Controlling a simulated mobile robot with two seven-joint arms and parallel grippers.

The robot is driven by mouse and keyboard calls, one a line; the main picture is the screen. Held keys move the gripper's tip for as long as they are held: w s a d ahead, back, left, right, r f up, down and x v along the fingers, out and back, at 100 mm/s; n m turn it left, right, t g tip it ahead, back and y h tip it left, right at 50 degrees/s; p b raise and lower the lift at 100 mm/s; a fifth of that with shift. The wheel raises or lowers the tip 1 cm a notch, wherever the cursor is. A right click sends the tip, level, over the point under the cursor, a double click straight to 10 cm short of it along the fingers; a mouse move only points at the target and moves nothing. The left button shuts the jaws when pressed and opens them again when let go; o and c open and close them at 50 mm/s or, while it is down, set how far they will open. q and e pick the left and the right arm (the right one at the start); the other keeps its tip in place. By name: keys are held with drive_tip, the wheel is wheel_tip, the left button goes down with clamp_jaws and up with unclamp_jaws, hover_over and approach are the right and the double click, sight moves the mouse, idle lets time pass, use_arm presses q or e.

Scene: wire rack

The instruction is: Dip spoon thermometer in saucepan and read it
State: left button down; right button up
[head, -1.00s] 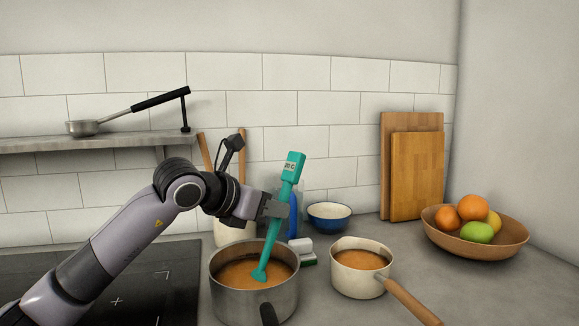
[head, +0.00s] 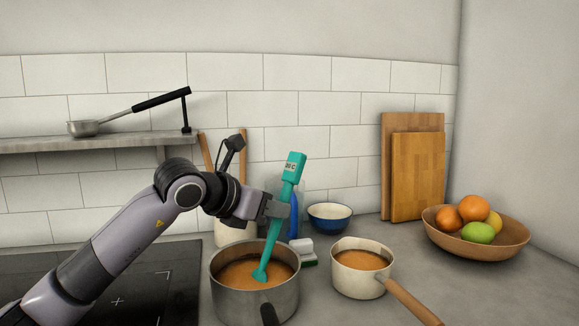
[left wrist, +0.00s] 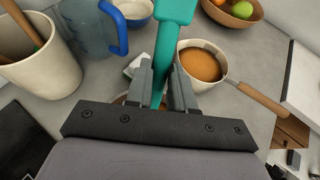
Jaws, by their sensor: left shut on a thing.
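The teal spoon thermometer (head: 293,168) is held tilted, its small display at the top end and its spoon end low. My left gripper (head: 277,208) is shut on its shaft; the grip also shows in the left wrist view (left wrist: 163,85). The spoon end dips into the orange-brown liquid of the steel saucepan (head: 236,301), which has a dark handle. The lowest tip is hidden by the liquid. The display shows dark characters ending in what looks like C, but the digits are too small to read. My right gripper is in neither view.
A cream pan (head: 350,285) with similar liquid and a wooden handle stands to the right. Behind are a utensil crock (head: 225,235), a blue-handled jug (left wrist: 90,28), a sponge (head: 303,248) and a blue bowl (head: 330,221). The fruit bowl (head: 480,248) stands far right; the black hob (head: 150,285) is left.

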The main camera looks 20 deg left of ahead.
sight(272, 223)
use_arm(q)
drive_tip(key=shift+r+p, duration=0.4)
drive_tip(key=shift+r, duration=0.15)
wheel_tip(272, 223, up, 8)
drive_tip(key=p, duration=0.5)
drive_tip(key=shift+f, duration=0.2)
wheel_tip(272, 223, up, 3)
drive_tip(key=p, duration=0.2)
drive_tip(key=shift+r+p, duration=0.2)
drive_tip(key=shift+p, duration=0.15)
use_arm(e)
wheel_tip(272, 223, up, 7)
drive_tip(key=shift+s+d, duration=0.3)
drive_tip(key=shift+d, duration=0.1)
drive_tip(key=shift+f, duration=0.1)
